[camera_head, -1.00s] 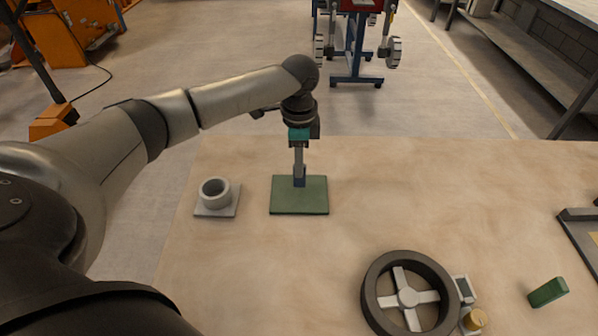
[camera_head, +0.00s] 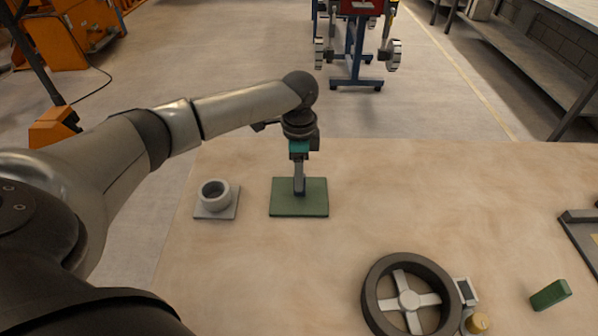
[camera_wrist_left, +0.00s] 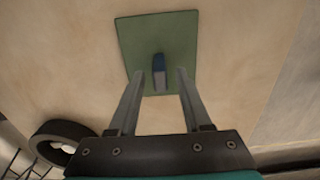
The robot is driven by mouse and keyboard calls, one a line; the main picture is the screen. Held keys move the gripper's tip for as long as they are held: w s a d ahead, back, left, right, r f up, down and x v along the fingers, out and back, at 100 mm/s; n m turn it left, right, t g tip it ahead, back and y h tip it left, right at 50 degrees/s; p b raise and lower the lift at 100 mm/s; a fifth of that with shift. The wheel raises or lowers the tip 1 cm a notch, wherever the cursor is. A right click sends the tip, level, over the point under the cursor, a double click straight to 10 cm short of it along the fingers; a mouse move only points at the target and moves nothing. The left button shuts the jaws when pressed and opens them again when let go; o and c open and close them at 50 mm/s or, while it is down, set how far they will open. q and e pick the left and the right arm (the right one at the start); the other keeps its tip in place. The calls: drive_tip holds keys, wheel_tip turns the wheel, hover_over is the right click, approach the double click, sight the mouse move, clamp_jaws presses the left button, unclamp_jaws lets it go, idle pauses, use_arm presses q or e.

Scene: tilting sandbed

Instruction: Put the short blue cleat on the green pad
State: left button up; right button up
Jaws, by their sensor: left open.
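The green pad (camera_head: 312,206) lies flat on the sandy surface; it also shows in the left wrist view (camera_wrist_left: 185,35). The short blue cleat (camera_wrist_left: 159,64) appears to stand on the pad, near its edge closest to the wrist. My left gripper (camera_head: 299,190) points down over the pad. In the left wrist view its fingers (camera_wrist_left: 160,76) are open, one on each side of the cleat, with a gap to it on both sides. In the head view the fingers mostly hide the cleat. My right gripper is not in view.
A grey ring on a square base (camera_head: 216,196) stands left of the pad. A dark spoked wheel (camera_head: 375,290) lies at the front, with a small brass knob (camera_head: 478,322) beside it. A green block (camera_head: 550,294) and a dark tray (camera_head: 580,232) are at the right. The middle right is clear.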

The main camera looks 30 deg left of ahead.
use_arm(q)
drive_tip(key=shift+r, duration=0.2)
wheel_tip(320, 180, up, 12)
drive_tip(key=p, duration=0.2)
drive_tip(key=shift+p, duration=0.4)
